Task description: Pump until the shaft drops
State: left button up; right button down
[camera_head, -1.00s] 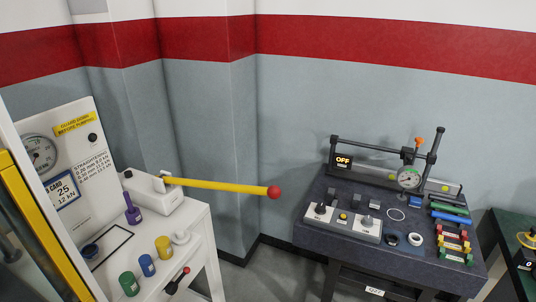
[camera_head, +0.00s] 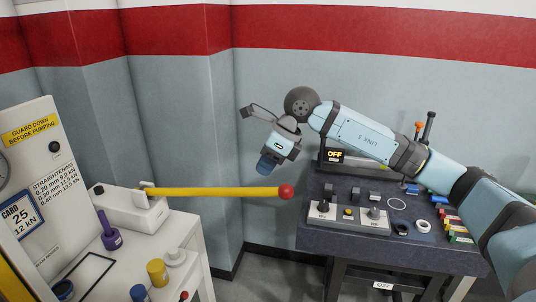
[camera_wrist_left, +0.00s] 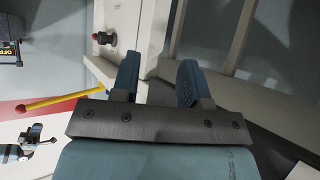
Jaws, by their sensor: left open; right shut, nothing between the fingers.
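The pump (camera_head: 128,210) is a white block on the white bench with a long yellow handle (camera_head: 215,191) ending in a red knob (camera_head: 286,192). The handle points right, about level. My right gripper (camera_head: 265,168) is shut and empty, above and a little left of the knob, apart from it. My left gripper (camera_wrist_left: 160,75) is open and empty in the left wrist view; it is outside the head view. The handle (camera_wrist_left: 65,101) also shows there, to its left. I cannot make out the shaft.
A white panel (camera_head: 45,175) with a gauge stands at the left. A purple-handled tool (camera_head: 109,235) and a yellow cylinder (camera_head: 157,272) stand on the white bench. A dark bench (camera_head: 310,235) with an OFF display (camera_head: 335,155) is partly behind my right arm.

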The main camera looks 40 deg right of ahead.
jog(key=d, duration=0.1)
jog(key=d+r+h, duration=0.1)
jog(key=d, duration=0.1)
jog(key=shift+w+d+r+h, duration=0.1)
jog(key=shift+w+r+h, duration=0.2)
jog(key=shift+w+r, duration=0.1)
jog(key=shift+f+t, duration=0.3)
jog(key=b, duration=0.3)
send_over(257, 188)
jog(key=s+d, duration=0.2)
notch_tip(257, 188, down, 4)
jog(key=shift+a+f, duration=0.1)
jog(key=shift+f, duration=0.15)
jog(key=shift+w+a+f, duration=0.1)
jog(key=shift+w+f, duration=0.15)
jog(key=shift+f, duration=0.2)
jog(key=shift+r, duration=0.1)
